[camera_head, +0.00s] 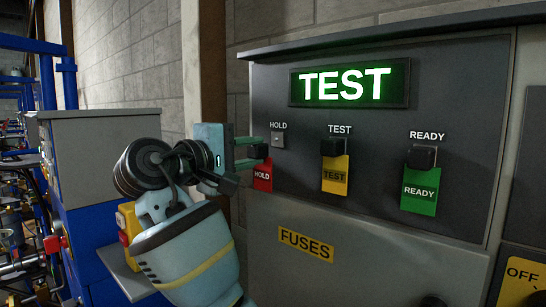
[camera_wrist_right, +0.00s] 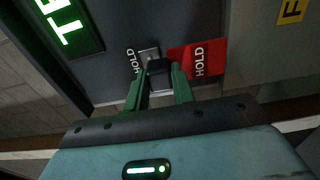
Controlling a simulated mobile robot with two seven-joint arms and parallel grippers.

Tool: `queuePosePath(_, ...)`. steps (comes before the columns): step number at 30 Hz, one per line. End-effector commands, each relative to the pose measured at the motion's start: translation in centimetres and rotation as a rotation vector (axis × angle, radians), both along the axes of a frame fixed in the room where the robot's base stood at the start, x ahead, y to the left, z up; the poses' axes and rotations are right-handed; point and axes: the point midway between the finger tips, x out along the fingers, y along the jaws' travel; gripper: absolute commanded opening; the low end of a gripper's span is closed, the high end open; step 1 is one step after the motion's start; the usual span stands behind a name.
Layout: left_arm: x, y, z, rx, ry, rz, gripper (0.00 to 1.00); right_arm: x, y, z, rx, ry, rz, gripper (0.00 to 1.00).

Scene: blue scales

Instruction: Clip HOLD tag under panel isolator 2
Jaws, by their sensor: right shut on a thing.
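The red HOLD tag (camera_head: 263,175) hangs below its black clip, and my right gripper (camera_head: 262,151) is shut on that clip. The wrist view shows the black clip (camera_wrist_right: 157,67) between the green fingertips (camera_wrist_right: 159,75), with the red tag (camera_wrist_right: 198,58) beside it. The small metal plate under the HOLD label (camera_head: 278,140) is just right of and slightly above the clip in the head view. In the wrist view the plate (camera_wrist_right: 148,53) shows right behind the clip; I cannot tell whether they touch. My left gripper is not in view.
The dark panel (camera_head: 300,199) has a lit TEST display (camera_head: 347,83). A yellow TEST tag (camera_head: 335,176) and a green READY tag (camera_head: 419,194) hang from black clips to the right. A grey-topped blue cabinet (camera_head: 98,140) stands left of my arm.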

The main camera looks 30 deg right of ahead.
Motion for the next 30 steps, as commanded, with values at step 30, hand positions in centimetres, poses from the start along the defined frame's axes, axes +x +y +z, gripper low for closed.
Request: queuePosePath(30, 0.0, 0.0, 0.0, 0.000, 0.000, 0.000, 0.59, -0.7, 2.0, 0.0, -0.001, -0.001, 0.001, 0.00)
